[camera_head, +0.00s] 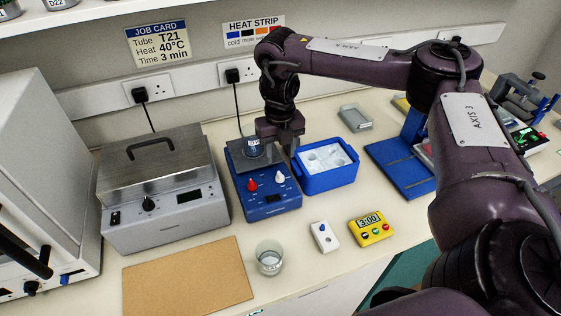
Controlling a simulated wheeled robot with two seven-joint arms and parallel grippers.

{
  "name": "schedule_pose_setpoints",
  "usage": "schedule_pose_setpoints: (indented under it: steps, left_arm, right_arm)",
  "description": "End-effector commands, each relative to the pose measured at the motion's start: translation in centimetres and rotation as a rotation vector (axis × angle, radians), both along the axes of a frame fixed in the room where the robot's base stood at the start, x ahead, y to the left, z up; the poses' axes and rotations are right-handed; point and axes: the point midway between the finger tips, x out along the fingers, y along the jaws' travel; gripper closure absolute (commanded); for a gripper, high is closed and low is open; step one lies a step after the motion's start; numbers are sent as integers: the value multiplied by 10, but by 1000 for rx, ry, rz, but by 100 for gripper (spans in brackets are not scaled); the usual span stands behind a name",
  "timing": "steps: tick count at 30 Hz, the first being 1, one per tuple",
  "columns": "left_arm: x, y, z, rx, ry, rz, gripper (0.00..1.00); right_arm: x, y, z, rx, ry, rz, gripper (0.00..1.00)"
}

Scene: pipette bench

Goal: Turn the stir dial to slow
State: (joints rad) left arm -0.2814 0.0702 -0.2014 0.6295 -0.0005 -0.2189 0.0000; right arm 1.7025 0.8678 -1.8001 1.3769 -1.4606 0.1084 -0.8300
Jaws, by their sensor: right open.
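The blue hotplate stirrer (265,206) stands mid-bench with a red dial (252,186) and a white dial (280,177) on its sloping front. Their markings are too small to read, so I cannot tell which is the stir dial or where either points. A small labelled vessel (253,145) stands on its dark top plate. My right gripper (289,148) is open, pointing down above the stirrer's back right part, behind the white dial and apart from it. The gripper partly hides the top plate. My left gripper is out of view.
A blue ice tub (330,184) stands close to the stirrer's right. A metal-lidded bath (160,215) stands to its left. A glass beaker (269,258), a white switch box (324,237) and a yellow timer (371,229) stand in front. A brown mat (188,278) lies front left.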

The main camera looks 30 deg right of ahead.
Motion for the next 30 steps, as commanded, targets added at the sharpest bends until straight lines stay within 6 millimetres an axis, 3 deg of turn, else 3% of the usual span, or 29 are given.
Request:
schedule_pose_setpoints:
  steps: [10, 16, 21, 25, 30]
  left_arm:
    - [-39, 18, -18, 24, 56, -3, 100]
    - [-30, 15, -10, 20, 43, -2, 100]
    - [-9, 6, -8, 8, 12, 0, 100]
    - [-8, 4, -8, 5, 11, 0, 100]
    - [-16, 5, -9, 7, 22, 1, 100]
  right_arm:
    - [-2, 0, -53, 0, 5, -2, 55]
    - [-1, 0, -69, -1, 2, -1, 55]
    - [-1, 0, -73, 0, 0, -1, 55]
    - [-1, 0, -73, 0, 0, -1, 55]
    - [-1, 0, -73, -1, 0, -1, 75]
